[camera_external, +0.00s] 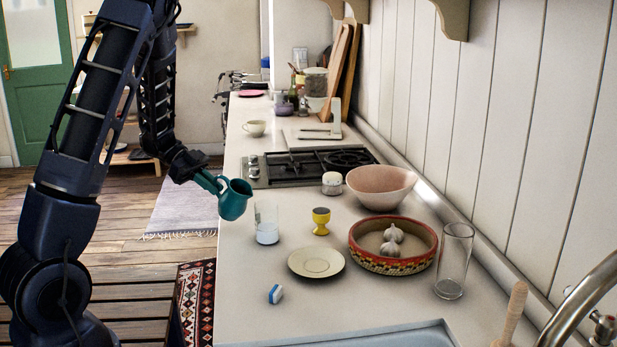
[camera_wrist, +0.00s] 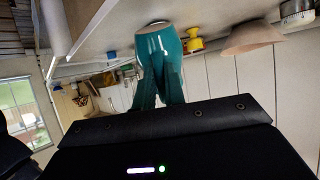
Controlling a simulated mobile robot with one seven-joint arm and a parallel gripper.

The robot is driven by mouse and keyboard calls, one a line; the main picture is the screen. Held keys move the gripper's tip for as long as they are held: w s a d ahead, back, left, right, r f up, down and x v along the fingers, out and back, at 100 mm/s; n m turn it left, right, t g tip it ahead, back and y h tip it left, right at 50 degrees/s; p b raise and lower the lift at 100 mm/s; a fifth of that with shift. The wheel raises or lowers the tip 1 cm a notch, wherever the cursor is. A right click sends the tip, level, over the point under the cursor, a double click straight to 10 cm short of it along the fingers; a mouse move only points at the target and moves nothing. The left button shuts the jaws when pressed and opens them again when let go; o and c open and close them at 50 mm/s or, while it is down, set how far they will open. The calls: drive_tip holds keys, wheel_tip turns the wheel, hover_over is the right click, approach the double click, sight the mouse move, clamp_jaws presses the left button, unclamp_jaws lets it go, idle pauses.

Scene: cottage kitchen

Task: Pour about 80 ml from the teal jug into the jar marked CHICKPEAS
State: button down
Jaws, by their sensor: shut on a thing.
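The teal jug (camera_external: 235,200) is held at its handle by my gripper (camera_external: 207,180), which is shut on it. The jug is in the air by the counter's left edge, tilted somewhat to the right. It also shows in the wrist view (camera_wrist: 158,45), in front of the fingers. Its contents are hidden. A clear glass vessel (camera_external: 266,232) with something pale in its bottom stands on the counter just right of and below the jug. I can read no CHICKPEAS mark on any vessel.
A yellow egg cup (camera_external: 321,222), a saucer (camera_external: 316,273), a pink bowl (camera_external: 395,184) and a patterned basket (camera_external: 366,262) with garlic stand nearby. A tall clear glass (camera_external: 454,262) is at the right. A blue-white block (camera_external: 275,293) lies in front, near the sink (camera_external: 385,338).

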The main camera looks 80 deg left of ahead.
wheel_tip(320, 180, down, 6)
drive_tip(key=s+a+t+h+b, duration=0.1)
drive_tip(key=s+a+t+h, duration=0.1)
drive_tip(key=s+t+h, duration=0.1)
drive_tip(key=shift+t, duration=0.9)
